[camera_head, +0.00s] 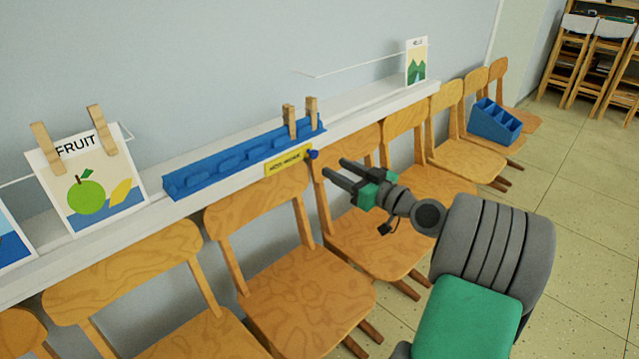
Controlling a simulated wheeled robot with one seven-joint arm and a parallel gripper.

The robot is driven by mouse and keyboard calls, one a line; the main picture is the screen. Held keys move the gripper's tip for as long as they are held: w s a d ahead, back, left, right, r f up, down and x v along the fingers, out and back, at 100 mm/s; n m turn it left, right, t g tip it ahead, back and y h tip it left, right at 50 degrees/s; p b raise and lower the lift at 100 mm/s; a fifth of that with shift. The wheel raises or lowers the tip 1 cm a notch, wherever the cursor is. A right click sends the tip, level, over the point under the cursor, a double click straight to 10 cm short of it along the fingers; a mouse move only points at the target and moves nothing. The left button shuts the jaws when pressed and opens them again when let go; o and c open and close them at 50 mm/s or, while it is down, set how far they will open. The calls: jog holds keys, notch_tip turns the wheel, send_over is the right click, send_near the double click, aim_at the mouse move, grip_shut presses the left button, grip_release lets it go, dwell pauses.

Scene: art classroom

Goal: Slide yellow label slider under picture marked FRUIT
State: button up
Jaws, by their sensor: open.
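The yellow label slider (288,161) sits on the front edge of the white ledge, below the right part of a blue rack. A dark blue knob (313,154) is at its right end. The picture marked FRUIT (92,176) hangs at the left, held by two wooden clothespins, and shows a green fruit and a yellow shape. My gripper (334,170) is open, with its dark fingers pointing left, just right of and slightly below the knob. The fingers look empty. Whether they touch the knob cannot be told.
The blue rack (240,160) lies on the white ledge (365,104), with two clothespins (300,117) upright at its right end. Wooden chairs (285,270) line the wall below. A blue caddy (495,122) sits on a far chair. A landscape card (416,62) stands farther right.

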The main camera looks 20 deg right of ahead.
aim_at(316, 155)
jog(key=x, duration=0.7)
jog(key=shift+w+r, duration=0.2)
jog(key=shift+w, duration=0.15)
grip_shut()
dwell(1.0)
